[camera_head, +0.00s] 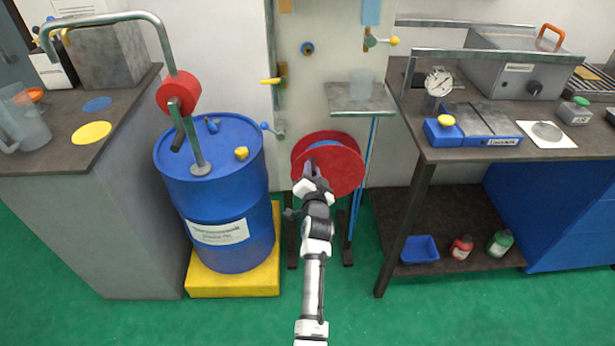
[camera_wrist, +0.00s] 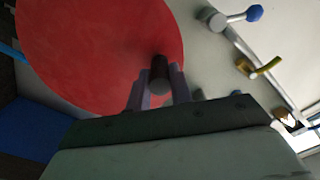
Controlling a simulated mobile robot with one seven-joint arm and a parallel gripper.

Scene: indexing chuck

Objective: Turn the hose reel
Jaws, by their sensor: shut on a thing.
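The hose reel (camera_head: 345,170) has red round side discs with a blue band between them. It stands low against the wall, on dark legs, between the blue drum and the right workbench. In the wrist view its red disc (camera_wrist: 90,45) fills the upper left. A dark round crank knob (camera_wrist: 159,74) sticks out near the disc's lower right edge. My gripper (camera_wrist: 156,88) is shut on this knob, with one finger on each side of it. In the head view my gripper (camera_head: 309,172) is at the left front part of the reel and hides some of it.
A blue drum (camera_head: 225,190) with a pump stands on a yellow base (camera_head: 235,280) left of my arm. A small shelf (camera_head: 358,98) is above the reel. A workbench (camera_head: 470,150) stands to the right. Valve levers (camera_head: 272,81) are on the wall. Green floor is free in front.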

